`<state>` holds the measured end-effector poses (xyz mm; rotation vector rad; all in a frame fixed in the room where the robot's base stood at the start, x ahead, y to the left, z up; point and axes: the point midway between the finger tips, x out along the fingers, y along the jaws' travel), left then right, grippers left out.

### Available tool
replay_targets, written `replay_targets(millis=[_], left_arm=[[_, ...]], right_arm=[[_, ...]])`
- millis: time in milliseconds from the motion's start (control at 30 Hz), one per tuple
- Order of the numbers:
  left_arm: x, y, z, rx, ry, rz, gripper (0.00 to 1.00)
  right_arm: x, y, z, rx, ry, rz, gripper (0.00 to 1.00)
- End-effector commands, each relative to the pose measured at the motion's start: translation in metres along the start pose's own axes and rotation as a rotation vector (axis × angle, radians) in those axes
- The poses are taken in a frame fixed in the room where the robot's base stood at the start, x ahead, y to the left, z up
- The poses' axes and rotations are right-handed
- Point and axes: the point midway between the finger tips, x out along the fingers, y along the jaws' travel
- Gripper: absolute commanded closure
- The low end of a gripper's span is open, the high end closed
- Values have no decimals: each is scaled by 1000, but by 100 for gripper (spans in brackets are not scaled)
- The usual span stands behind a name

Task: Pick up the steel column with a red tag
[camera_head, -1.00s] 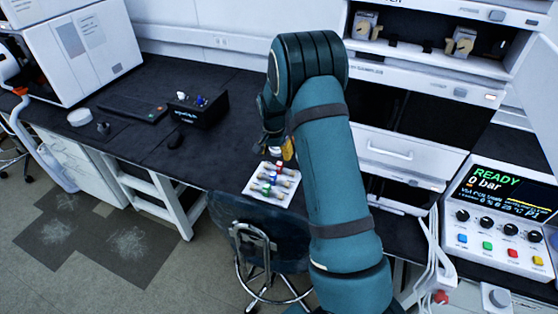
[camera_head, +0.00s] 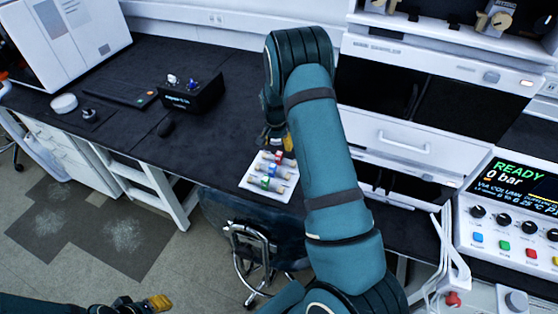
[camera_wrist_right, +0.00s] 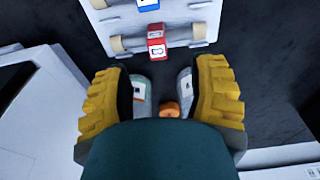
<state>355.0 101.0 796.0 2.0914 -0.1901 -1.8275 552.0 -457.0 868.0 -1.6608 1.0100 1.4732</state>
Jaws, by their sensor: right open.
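The steel column with a red tag (camera_wrist_right: 156,40) lies across the white tray (camera_wrist_right: 187,14) in the right wrist view, at the tray edge nearest my right gripper. A blue-tagged column (camera_wrist_right: 148,4) lies just beyond it, cut by the frame top. My right gripper (camera_wrist_right: 158,92) is open, its yellow fingertips apart and short of the red tag, with nothing held. In the head view the tray (camera_head: 284,199) lies on the dark bench with several tagged columns, and my right gripper (camera_head: 273,140) is at its far edge, partly hidden by my arm. My left gripper (camera_head: 152,303) shows low at left, away from the bench.
White instruments (camera_head: 402,140) rise behind my right arm. A control panel (camera_head: 510,215) reads READY, 0 bar. A chair (camera_head: 250,240) stands before the tray.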

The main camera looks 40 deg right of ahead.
Motion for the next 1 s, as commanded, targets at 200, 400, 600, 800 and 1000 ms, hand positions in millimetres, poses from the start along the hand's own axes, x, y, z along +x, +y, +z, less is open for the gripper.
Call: replay_targets(millis=[200,400,600,800,1000], left_arm=[[1,0,1,1,-2,0,61],[4,-2,2,1,-4,1,61],[7,-2,3,2,-7,1,61],[6,-2,3,2,-7,1,61],[6,-2,3,2,-7,1,61]], right_arm=[[12,1,0,1,0,0,43],[35,3,2,1,-2,1,43],[59,3,2,1,0,0,43],[60,3,2,1,0,-2,43],[60,3,2,1,0,-1,96]])
